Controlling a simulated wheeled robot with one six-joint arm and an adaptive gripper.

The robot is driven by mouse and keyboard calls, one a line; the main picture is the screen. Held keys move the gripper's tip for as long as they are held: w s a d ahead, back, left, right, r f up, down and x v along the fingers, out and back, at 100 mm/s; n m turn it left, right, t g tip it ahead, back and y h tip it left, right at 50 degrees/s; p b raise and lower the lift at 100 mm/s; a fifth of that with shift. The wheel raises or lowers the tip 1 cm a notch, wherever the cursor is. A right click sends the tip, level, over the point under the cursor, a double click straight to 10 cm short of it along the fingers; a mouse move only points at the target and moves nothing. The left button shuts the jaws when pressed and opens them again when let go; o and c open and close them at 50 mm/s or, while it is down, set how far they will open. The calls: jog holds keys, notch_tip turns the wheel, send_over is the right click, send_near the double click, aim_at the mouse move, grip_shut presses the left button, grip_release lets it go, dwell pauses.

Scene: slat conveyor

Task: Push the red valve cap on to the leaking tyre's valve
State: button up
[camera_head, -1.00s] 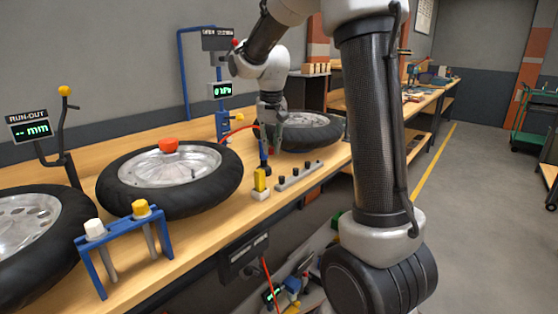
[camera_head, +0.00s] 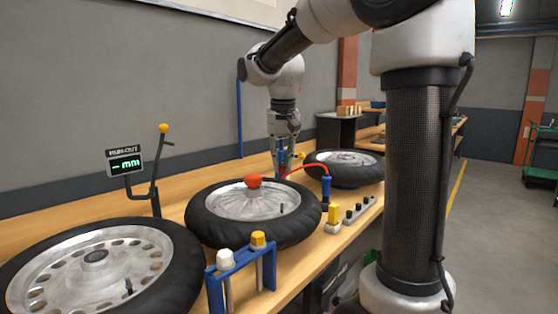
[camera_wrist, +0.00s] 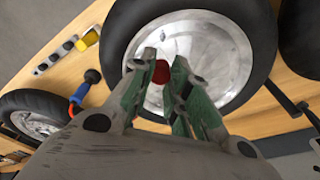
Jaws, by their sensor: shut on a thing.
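The left tyre (camera_head: 178,270) has a dark valve stem (camera_head: 128,286). The far tyre (camera_head: 340,175) lies to the right. I cannot tell which tyre leaks.
A blue rack (camera_head: 241,266) with a white and a yellow cap stands at the front. A run-out display (camera_head: 125,160) stands behind.

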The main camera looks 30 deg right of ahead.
jog(key=shift+f, duration=4.05)
jog(key=shift+f, duration=0.75)
jog(key=o, duration=0.7)
jog(key=shift+o, duration=0.2)
jog(key=shift+r, duration=5.45)
